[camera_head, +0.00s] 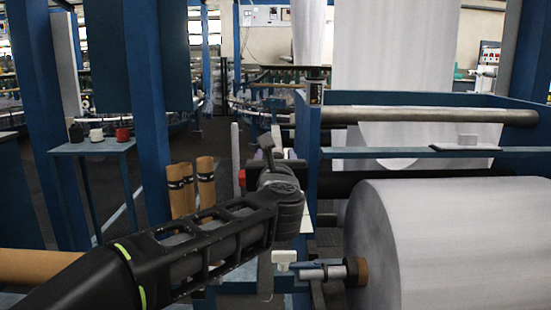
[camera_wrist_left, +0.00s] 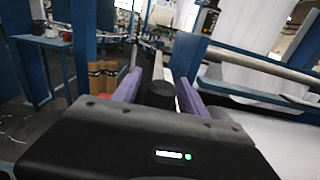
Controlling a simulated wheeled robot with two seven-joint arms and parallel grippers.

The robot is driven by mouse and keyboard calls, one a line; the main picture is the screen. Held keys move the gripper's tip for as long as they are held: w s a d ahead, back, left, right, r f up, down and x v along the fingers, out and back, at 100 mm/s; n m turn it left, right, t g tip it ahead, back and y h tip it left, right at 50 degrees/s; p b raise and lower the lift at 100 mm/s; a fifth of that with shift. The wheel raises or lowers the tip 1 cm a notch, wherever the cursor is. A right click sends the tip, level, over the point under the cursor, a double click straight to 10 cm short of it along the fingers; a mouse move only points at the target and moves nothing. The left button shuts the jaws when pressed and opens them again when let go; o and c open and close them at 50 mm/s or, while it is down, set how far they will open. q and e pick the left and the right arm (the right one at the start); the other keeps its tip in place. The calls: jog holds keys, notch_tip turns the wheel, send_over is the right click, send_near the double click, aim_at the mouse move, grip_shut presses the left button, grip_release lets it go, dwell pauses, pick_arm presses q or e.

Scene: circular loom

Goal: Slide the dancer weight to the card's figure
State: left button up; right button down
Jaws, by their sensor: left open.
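In the left wrist view the purple fingers (camera_wrist_left: 160,77) are apart, and the gripper is open. A black round piece (camera_wrist_left: 160,94), which looks like the dancer weight, shows between them. I cannot tell whether the fingers touch it. A pale narrow bar (camera_wrist_left: 158,66) runs away beyond it. My left wrist hides much of this spot in the head view. I cannot make out the card's figure. My right gripper is out of view.
A large white roll (camera_head: 460,245) and the blue frame (camera_head: 307,150) stand close on the right. Brown tubes (camera_head: 206,180) stand behind my left arm. A small blue table (camera_head: 92,146) with black, white and red items is at the left.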

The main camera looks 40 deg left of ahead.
pick_arm(q)
jog(key=v, duration=0.7)
jog(key=shift+r, duration=0.1)
jog(key=shift+s+d, duration=0.25)
jog(key=shift+s, duration=0.05)
